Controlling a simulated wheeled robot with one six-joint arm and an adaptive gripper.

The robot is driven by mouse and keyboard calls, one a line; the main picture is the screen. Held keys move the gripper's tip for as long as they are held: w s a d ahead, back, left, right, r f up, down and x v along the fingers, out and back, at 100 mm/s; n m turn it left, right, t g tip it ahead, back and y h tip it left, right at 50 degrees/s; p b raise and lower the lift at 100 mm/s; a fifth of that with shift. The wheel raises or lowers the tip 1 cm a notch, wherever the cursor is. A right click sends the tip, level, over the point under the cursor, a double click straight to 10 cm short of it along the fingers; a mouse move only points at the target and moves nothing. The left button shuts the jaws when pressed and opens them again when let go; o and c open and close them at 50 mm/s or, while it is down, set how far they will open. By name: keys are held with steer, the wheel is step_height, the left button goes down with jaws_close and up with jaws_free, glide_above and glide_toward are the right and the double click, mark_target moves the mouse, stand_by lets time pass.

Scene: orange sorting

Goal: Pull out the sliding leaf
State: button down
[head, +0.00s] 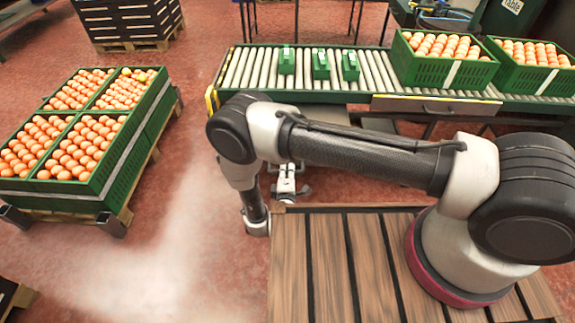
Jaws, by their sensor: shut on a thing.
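The sliding leaf (328,115) shows as a grey flat piece at the front of the roller conveyor, just above my arm. My arm hides most of it. My gripper (289,178) is below my forearm, between the conveyor and the wooden deck. It is shut, and its place fits a hold on the leaf's near end, but the contact itself is hidden.
The roller conveyor (240,68) carries several small green boxes (321,66) and two green crates of oranges (440,73). A panel with a handle (435,106) is on its front at right. Stacked orange crates (125,168) stand on a pallet at left. Red floor lies clear between.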

steer(key=shift+v, duration=0.9)
steer(key=shift+f, duration=0.2)
steer(key=c, duration=1.4)
jaws_free()
